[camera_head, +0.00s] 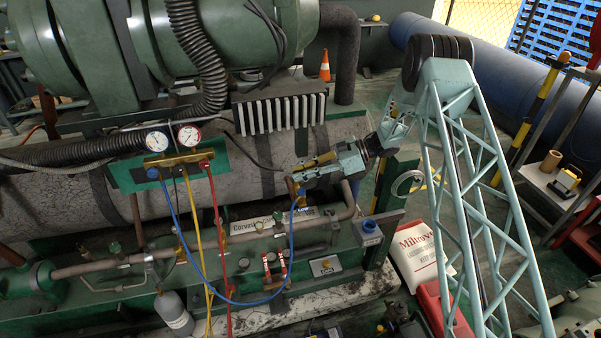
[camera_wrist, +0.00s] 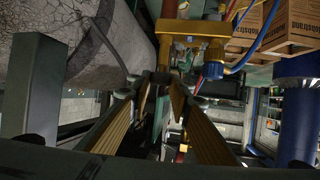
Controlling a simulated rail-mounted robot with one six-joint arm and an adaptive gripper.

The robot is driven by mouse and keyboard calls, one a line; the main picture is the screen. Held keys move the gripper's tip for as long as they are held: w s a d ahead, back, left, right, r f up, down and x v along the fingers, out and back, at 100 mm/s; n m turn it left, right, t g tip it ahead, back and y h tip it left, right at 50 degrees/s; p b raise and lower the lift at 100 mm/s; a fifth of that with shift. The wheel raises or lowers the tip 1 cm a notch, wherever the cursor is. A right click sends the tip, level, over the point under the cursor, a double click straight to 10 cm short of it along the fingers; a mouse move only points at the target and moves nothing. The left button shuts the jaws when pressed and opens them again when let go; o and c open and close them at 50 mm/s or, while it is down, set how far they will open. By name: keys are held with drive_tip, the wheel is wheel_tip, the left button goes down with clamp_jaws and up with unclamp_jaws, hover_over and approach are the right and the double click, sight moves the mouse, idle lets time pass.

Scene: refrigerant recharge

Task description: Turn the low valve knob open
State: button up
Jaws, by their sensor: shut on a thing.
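My gripper (camera_head: 302,174) is right of the gauge manifold, over a brown pipe fitting (camera_head: 292,188) where the blue hose (camera_head: 232,302) ends. In the wrist view, its brass-coloured fingers (camera_wrist: 160,84) reach toward a brass fitting (camera_wrist: 196,48) with a blue end. It is shut on a small part there, too dark to make out; I cannot tell whether this is the low valve knob. The brass manifold (camera_head: 178,158) carries two gauges, a blue knob (camera_head: 152,173) at its left and a red knob (camera_head: 205,164) at its right. My gripper is well apart from both.
A large grey cylinder (camera_head: 245,150) lies behind the manifold. Yellow (camera_head: 196,230) and red (camera_head: 220,245) hoses hang in front of it. Pipes (camera_head: 110,265) run along the front. A grey bottle (camera_head: 174,312) and a white sack (camera_head: 417,252) stand lower down.

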drive_tip(key=o, duration=0.9)
drive_tip(key=shift+a, duration=0.1)
drive_tip(key=shift+d, duration=0.2)
drive_tip(key=shift+v, duration=5.9)
